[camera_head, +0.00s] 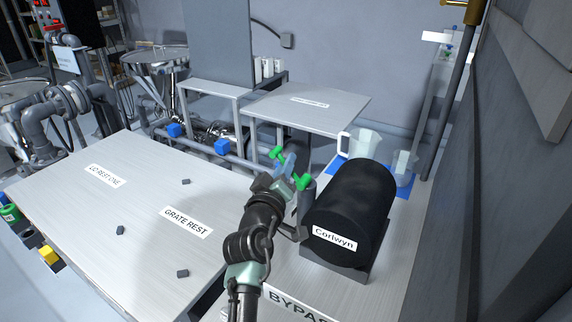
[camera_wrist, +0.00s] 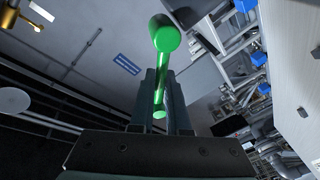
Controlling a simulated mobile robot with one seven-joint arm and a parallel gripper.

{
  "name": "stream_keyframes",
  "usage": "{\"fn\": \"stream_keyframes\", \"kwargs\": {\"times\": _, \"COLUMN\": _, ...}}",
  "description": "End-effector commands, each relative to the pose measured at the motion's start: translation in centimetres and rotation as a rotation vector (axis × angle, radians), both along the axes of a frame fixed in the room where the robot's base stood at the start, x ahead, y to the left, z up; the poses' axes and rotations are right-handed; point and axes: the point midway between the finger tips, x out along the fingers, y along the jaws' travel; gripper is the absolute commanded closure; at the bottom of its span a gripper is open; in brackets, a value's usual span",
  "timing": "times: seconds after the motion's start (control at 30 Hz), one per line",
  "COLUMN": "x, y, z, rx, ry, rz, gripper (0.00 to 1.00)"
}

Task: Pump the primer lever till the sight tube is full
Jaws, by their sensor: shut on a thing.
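A green lever with rounded ends (camera_head: 302,181) stands beside the left side of a black cylinder (camera_head: 350,205) labelled "Corlwyn". In the wrist view the green lever (camera_wrist: 165,70) passes between the two dark fingers, one end toward the camera. My gripper (camera_head: 288,172) is shut on it; it also shows in the wrist view (camera_wrist: 166,100). The finger contact is partly hidden in the head view. I cannot make out a sight tube or its level in either view.
A clear jug (camera_head: 366,144) and a clear cup (camera_head: 404,165) stand on a blue mat behind the cylinder. A wide table (camera_head: 140,215) with small dark blocks lies left. A grey post (camera_head: 450,95) and wall close off the right. Another table (camera_head: 310,118) stands behind.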

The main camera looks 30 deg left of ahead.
Motion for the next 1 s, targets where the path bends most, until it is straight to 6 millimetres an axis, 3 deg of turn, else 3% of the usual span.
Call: {"fn": "stream_keyframes", "kwargs": {"times": 1.0, "x": -0.02, "y": 0.23, "z": -0.16, "rx": -0.061, "ry": -0.001, "rz": 0.000, "gripper": 1.00}}
